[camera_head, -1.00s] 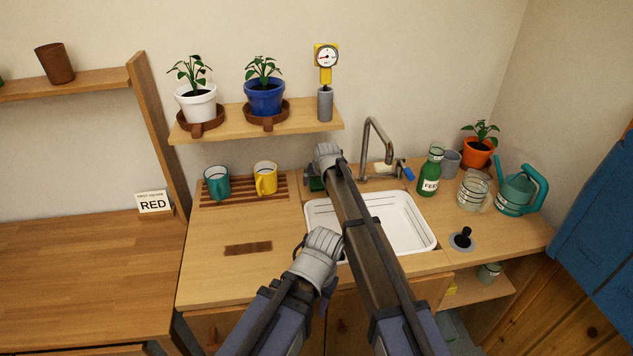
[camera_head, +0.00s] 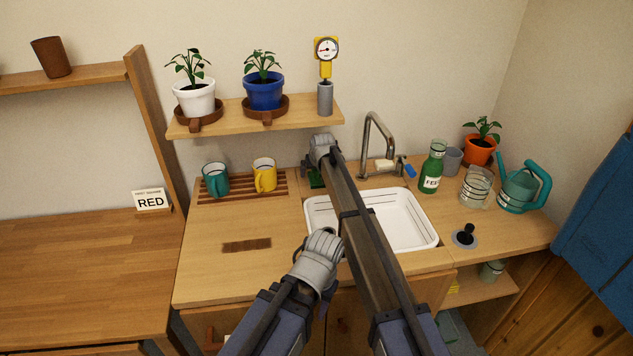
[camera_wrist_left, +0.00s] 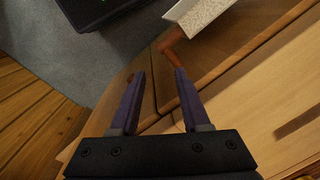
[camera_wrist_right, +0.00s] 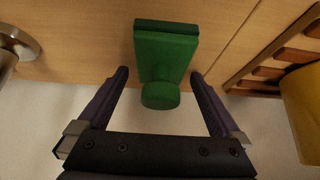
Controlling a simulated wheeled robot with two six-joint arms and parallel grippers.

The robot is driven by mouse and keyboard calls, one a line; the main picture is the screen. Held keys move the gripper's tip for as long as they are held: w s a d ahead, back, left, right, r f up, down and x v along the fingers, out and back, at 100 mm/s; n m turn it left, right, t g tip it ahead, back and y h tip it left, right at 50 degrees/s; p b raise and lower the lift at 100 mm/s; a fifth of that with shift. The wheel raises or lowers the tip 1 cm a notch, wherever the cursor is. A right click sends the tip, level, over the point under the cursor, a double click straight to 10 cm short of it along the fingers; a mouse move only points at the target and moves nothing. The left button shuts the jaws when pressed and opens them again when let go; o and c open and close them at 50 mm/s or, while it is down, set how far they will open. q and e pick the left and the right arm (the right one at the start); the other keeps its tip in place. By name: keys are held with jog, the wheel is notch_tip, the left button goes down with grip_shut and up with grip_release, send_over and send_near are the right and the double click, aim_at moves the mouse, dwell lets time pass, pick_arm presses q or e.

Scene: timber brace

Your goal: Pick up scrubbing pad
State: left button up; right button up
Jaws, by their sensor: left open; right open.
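The scrubbing pad looks to be the green block with a rounded knob (camera_wrist_right: 166,55) in the right wrist view. It lies on the wooden counter by the wall; in the head view only a green bit (camera_head: 315,181) shows beside my right wrist. My right gripper (camera_wrist_right: 160,78) is open, with its fingers on either side of the knob end and gaps on both sides. In the head view its fingers are hidden behind the wrist. My left gripper (camera_wrist_left: 160,75) is open and empty, low in front of the cabinet.
The white sink (camera_head: 405,222) and faucet (camera_head: 378,145) are right of the pad. A slatted rack (camera_head: 235,190) with a yellow mug (camera_head: 264,175) and teal mug (camera_head: 216,180) stands left. A shelf (camera_head: 220,123) with potted plants hangs above. A brown handle (camera_wrist_left: 174,40) is near my left fingers.

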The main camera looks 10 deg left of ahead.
jog(key=c, duration=1.4)
jog(key=shift+r, duration=0.15)
jog(key=shift+r+p, duration=0.65)
jog(key=shift+p, duration=0.1)
jog(key=shift+s+r, duration=0.1)
jog(key=shift+s, duration=0.1)
jog(key=s+d, duration=0.1)
jog(key=s, duration=0.4)
jog(key=s+d, duration=0.2)
jog(key=s, duration=0.4)
jog(key=s+d, duration=0.2)
jog(key=s, duration=0.4)
